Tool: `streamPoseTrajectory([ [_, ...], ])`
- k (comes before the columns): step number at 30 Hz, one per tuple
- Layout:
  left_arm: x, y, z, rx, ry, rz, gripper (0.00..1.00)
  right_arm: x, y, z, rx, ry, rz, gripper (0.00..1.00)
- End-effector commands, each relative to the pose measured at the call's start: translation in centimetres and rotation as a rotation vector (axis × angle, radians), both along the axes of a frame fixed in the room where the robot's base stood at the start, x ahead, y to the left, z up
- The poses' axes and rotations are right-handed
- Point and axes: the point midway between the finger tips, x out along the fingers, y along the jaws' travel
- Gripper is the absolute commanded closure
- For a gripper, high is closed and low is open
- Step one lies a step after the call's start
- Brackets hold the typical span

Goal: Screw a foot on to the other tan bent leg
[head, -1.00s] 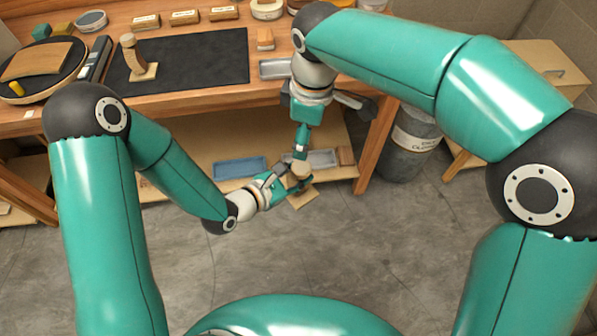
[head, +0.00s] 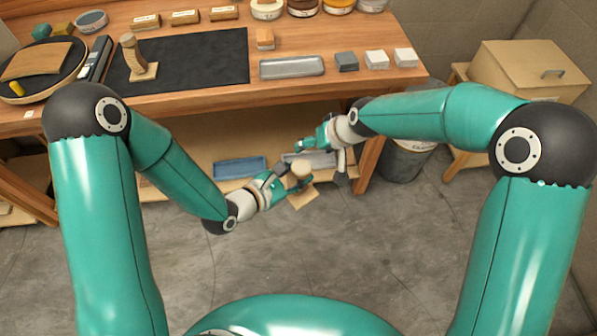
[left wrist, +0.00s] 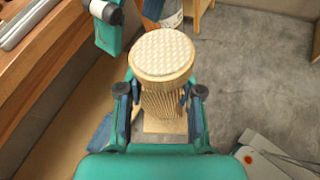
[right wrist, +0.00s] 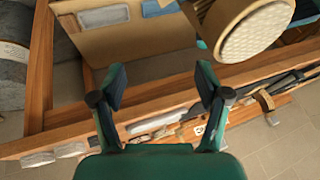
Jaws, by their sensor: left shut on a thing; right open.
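My left gripper (head: 290,180) is shut on a tan bent leg (left wrist: 162,105) and holds it in front of the bench. A square tan plate (left wrist: 165,127) is at the leg's lower end. A round tan foot (left wrist: 162,53) with a cross-hatched face caps its upper end; it also shows in the right wrist view (right wrist: 258,32). Whether the foot is screwed fully down cannot be told. My right gripper (right wrist: 160,88) is open and empty, just above and beside the foot in the head view. Another tan bent leg (head: 134,56) stands on its plate on the black mat (head: 205,60).
The wooden bench (head: 240,97) holds a grey tray (head: 292,67), several small blocks and jars, and a round turntable (head: 40,72). Its lower shelf holds a blue tray (head: 239,167) and a grey tray. A bin (head: 405,150) stands right of it. The front floor is clear.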

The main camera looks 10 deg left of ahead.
Motion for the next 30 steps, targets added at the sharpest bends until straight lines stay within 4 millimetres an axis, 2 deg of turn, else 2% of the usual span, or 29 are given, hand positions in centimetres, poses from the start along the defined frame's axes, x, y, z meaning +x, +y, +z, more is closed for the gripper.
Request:
streamPoseTrajectory([
  [1, 0.0, 0.0, 0.1, 0.000, -0.002, 0.000, 1.00, 0.1, -1.5, -2.1, 0.040, 0.025, -0.120, 0.25],
  [3, 0.0, 0.0, 0.0, 0.000, -0.002, 0.000, 1.00, -0.1, -3.8, -5.0, 0.091, 0.056, -0.285, 0.25],
  [5, 0.0, 0.0, 0.0, 0.000, -0.002, 0.000, 1.00, -1.8, -6.2, -8.5, 0.110, 0.098, -0.405, 0.25],
  [6, 0.0, 0.0, 0.0, 0.000, -0.002, 0.000, 1.00, -3.7, -7.8, -10.8, 0.102, 0.129, -0.452, 0.25],
  [8, 0.0, 0.0, 0.1, 0.000, -0.002, 0.000, 1.00, -7.0, -9.6, -13.6, 0.079, 0.179, -0.478, 0.25],
  [9, 0.0, 0.0, 0.1, 0.000, -0.002, 0.000, 1.00, -9.4, -10.5, -15.2, 0.061, 0.212, -0.473, 0.25],
  [12, 0.0, 0.0, 0.1, 0.000, -0.002, 0.000, 1.00, -15.1, -11.9, -17.8, 0.027, 0.293, -0.444, 0.25],
  [15, 0.0, 0.0, 0.1, 0.000, -0.002, 0.000, 1.00, -19.7, -12.7, -19.1, 0.008, 0.356, -0.413, 0.25],
  [19, 0.0, 0.0, 0.1, 0.000, -0.002, 0.000, 1.00, -23.2, -13.1, -19.6, 0.001, 0.403, -0.386, 0.25],
  [23, 0.0, 0.0, 0.1, 0.000, -0.002, 0.000, 1.00, -24.5, -13.2, -19.7, -0.001, 0.420, -0.376, 0.25],
  [30, 0.0, 0.0, 0.1, 0.000, -0.002, 0.000, 1.00, -24.5, -13.2, -19.8, -0.001, 0.420, -0.373, 0.25],
])
